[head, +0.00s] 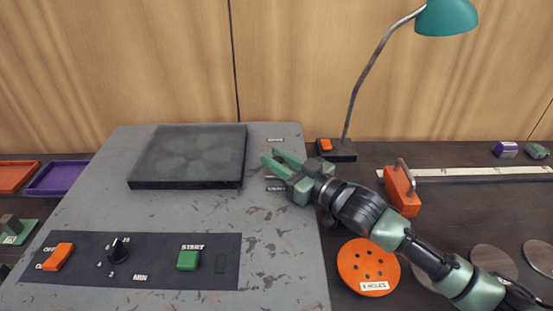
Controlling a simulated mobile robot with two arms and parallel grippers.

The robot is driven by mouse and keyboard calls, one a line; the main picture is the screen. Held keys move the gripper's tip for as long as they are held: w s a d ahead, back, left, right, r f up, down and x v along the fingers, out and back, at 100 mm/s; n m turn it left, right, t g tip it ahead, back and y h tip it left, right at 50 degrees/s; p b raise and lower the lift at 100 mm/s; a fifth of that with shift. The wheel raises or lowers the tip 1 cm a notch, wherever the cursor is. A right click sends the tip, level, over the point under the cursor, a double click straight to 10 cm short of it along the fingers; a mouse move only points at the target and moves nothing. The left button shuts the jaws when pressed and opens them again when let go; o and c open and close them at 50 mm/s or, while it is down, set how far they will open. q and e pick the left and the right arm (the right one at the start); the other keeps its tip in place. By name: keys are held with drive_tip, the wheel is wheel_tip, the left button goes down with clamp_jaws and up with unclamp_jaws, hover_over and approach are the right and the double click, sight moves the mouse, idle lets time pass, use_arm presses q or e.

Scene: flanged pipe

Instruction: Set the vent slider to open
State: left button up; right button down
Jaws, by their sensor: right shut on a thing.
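The grey machine top (90,200) carries a dark square vent (187,155) with a fan shape under it. To the right of the vent are two small labels, one farther back (276,140) and one nearer (275,188), too small to read surely. My right gripper (272,157) reaches in from the right, its green fingers between these labels. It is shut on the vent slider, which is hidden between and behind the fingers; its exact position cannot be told. My left gripper is not in view.
A control panel (140,293) with an orange switch (58,257), a black knob (119,250) and a green START button (188,258) is in front. A lamp base (337,152), an orange handled block (401,190) and an orange disc (368,267) stand right of the machine.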

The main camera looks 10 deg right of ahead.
idle(0.8)
drive_tip(key=w, duration=0.2)
drive_tip(key=w+d, duration=0.1)
drive_tip(key=w, duration=0.5)
drive_tip(key=shift+d+f, duration=0.1)
drive_tip(key=shift+d, duration=0.2)
drive_tip(key=shift+d+r, duration=0.1)
drive_tip(key=shift+r, duration=0.1)
